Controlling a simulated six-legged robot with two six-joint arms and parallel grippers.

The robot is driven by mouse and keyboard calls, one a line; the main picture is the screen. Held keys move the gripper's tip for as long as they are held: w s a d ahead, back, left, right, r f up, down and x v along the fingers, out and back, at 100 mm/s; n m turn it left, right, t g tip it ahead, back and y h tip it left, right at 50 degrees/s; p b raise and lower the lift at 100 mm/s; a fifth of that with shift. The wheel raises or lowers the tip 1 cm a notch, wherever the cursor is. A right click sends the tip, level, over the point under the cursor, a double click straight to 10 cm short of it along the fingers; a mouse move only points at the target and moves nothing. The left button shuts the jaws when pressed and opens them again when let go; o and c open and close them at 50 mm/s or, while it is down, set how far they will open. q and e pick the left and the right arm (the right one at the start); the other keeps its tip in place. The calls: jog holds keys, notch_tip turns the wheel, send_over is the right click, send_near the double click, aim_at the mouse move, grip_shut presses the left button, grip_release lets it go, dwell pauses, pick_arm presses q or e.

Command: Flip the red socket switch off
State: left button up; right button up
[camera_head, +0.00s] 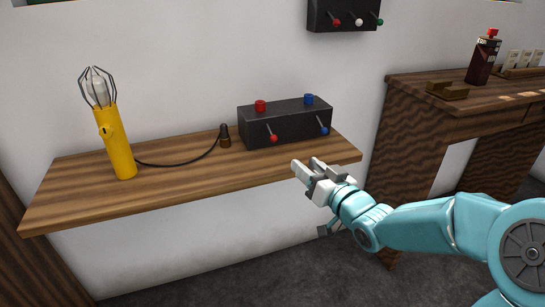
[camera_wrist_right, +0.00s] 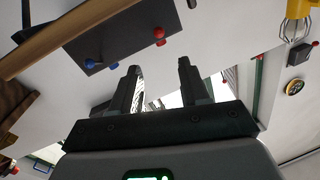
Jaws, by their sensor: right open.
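The black socket box (camera_head: 290,124) stands on the wooden shelf, with a red socket (camera_head: 260,105) and a blue socket (camera_head: 308,99) on top. On its front are a red-tipped switch lever (camera_head: 273,138) at left and a blue-tipped one (camera_head: 324,130) at right. My right gripper (camera_head: 307,166) is open and empty, in front of the shelf's right part, below and apart from the red lever. In the right wrist view, the box (camera_wrist_right: 122,38) shows beyond the open fingers (camera_wrist_right: 158,76). My left gripper is not in view.
A yellow caged lamp (camera_head: 114,140) stands on the shelf (camera_head: 190,187) at left, its cable running to a dark plug (camera_head: 224,136) beside the box. A black wall box (camera_head: 343,15) hangs above. A wooden desk (camera_head: 420,120) stands at right.

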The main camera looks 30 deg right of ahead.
aim_at(273, 139)
jog(key=w, duration=0.5)
jog(key=w+d, duration=0.1)
jog(key=w, duration=1)
jog(key=shift+w+d, duration=0.15)
grip_shut()
jog(key=f+t+b, duration=0.1)
jog(key=b, duration=0.6)
jog(key=shift+w+f+t, duration=0.1)
jog(key=shift+f+t, duration=0.2)
jog(key=shift+f, duration=0.05)
jog(key=shift+r, duration=0.35)
